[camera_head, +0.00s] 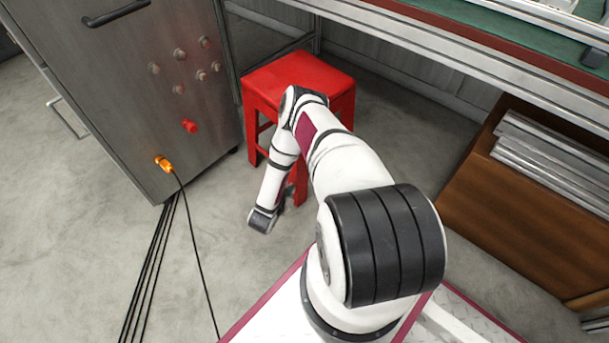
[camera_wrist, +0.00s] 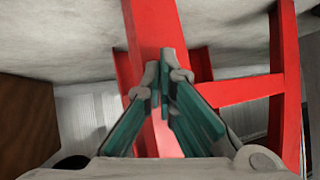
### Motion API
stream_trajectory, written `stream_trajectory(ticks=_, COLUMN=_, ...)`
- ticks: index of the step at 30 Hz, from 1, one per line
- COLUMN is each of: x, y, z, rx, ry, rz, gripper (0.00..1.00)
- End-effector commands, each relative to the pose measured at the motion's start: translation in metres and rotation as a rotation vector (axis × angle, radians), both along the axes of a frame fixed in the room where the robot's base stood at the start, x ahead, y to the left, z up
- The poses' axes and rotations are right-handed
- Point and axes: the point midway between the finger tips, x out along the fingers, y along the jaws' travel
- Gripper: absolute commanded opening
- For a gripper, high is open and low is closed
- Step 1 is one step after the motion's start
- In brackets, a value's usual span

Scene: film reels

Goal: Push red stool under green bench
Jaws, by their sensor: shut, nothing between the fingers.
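The red stool (camera_head: 299,74) stands upright at the front edge of the green-topped bench (camera_head: 470,28). Its rear part appears to reach beneath the bench's metal frame. My arm hides part of its front and right side. My gripper (camera_head: 283,200) is low, in front of the stool. In the wrist view, my gripper (camera_wrist: 163,88) is shut and empty, with its fingertips over a red stool leg (camera_wrist: 152,30). I cannot tell whether they touch it. Red crossbars (camera_wrist: 240,92) and another leg (camera_wrist: 284,80) show to the right.
A grey metal cabinet (camera_head: 140,80) stands close to the stool's left side, with an orange plug (camera_head: 163,163) and black cables (camera_head: 158,262) below. A brown wooden box (camera_head: 520,215) holding metal bars (camera_head: 555,155) is at right.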

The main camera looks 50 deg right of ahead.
Motion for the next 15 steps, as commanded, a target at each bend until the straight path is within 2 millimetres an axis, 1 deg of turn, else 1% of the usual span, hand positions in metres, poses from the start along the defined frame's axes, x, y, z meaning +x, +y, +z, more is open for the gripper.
stream_trajectory(ticks=15, x=0.003, y=-0.035, z=0.001, rx=-0.004, ry=-0.001, rz=-0.002, gripper=0.0)
